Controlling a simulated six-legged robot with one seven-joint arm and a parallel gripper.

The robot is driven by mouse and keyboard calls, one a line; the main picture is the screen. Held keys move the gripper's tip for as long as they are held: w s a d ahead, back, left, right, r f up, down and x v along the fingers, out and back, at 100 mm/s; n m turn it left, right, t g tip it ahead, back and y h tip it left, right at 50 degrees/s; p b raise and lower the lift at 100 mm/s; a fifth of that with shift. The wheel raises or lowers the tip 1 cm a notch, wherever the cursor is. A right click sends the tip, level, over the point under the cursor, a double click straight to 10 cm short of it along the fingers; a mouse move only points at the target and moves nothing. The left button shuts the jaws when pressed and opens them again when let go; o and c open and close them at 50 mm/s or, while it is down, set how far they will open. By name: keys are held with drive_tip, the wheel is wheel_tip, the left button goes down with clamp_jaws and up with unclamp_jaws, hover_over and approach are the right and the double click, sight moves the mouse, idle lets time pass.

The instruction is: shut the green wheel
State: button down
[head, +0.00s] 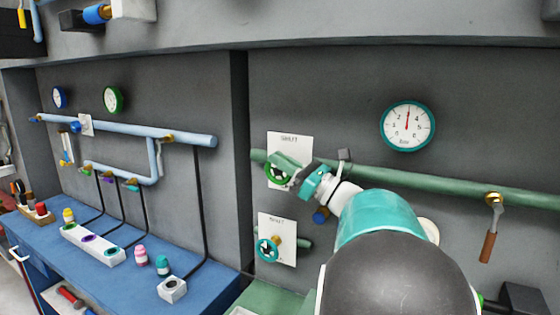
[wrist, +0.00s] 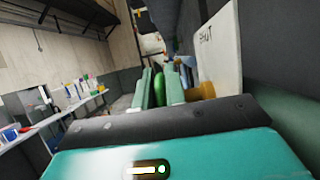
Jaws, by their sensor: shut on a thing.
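The green wheel (head: 277,174) is on the green pipe, in front of a white plate (head: 304,144) marked SHUT. My gripper (head: 290,170) reaches it from the right and partly covers it in the head view. In the wrist view the green wheel (wrist: 159,88) shows as a narrow green edge between the two pale green fingers of my gripper (wrist: 160,90). The fingers are shut on the wheel. How far the wheel is turned cannot be told.
A teal wheel (head: 267,249) sits on a lower white plate, close below. A teal-rimmed gauge (head: 407,126) is above. A blue bench (head: 125,270) with bottles is at left.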

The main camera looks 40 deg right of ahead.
drive_tip(key=shift+s+t, duration=0.1)
drive_tip(key=shift+t, duration=0.4)
drive_tip(key=c, duration=1.4)
unclamp_jaws()
drive_tip(key=shift+c, duration=0.2)
drive_tip(key=shift+s+f, duration=0.1)
drive_tip(key=shift+s, duration=0.05)
drive_tip(key=v, duration=1.3)
drive_tip(key=shift+s+f, duration=0.2)
drive_tip(key=shift+d, duration=0.15)
